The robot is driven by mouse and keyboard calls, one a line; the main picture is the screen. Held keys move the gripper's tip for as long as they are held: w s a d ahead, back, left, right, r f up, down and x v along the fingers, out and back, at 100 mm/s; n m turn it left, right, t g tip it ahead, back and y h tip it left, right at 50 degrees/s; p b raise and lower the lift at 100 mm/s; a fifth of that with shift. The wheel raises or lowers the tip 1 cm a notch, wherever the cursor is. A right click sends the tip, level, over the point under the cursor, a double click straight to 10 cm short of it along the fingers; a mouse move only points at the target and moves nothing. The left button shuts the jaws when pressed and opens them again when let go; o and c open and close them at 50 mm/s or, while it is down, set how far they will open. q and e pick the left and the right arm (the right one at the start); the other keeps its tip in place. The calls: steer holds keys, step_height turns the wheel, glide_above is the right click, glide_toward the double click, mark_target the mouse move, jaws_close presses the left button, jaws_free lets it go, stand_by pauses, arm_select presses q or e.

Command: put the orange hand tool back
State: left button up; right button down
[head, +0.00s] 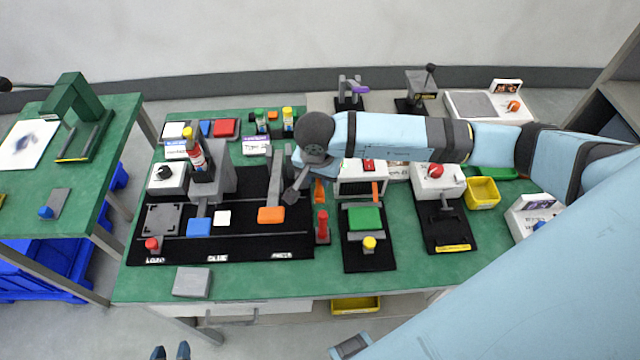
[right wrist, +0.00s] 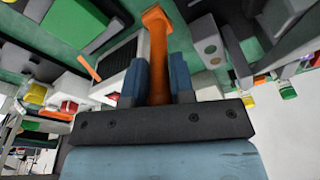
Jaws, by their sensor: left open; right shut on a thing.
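The orange hand tool (right wrist: 157,45) is between the two blue fingers of my right gripper (right wrist: 158,85), which is shut on it. Its flared far end points away from the gripper. In the head view an orange piece (head: 319,190) that appears to be this tool shows just below my right wrist, over the bench. The right gripper's fingers are mostly hidden there by the wrist. I cannot tell whether the tool's end touches anything. My left gripper (head: 170,353) shows only its two fingertips at the bottom edge; they are apart and empty, in front of the bench.
A white device with an orange lever (head: 375,190) stands right of the tool, and a grey lever with an orange end (head: 270,215) left. A red-handled item (head: 322,226) stands in front. The green bench (head: 250,288) is clear along its front, apart from a grey block (head: 192,282).

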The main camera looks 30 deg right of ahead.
mark_target(320, 186)
step_height(320, 186, down, 4)
steer(key=shift+f, duration=0.1)
steer(key=shift+f, duration=0.2)
steer(key=c, duration=1)
jaws_free()
steer(key=shift+r, duration=0.1)
steer(key=shift+r, duration=0.2)
steer(key=r, duration=0.4)
steer(key=a+r, duration=0.1)
steer(key=r, duration=0.3)
steer(key=s+r, duration=0.1)
steer(key=r, duration=0.2)
steer(key=shift+s+a+r+b, duration=0.1)
steer(key=shift+a+r+b, duration=0.05)
steer(key=shift+r+b, duration=0.25)
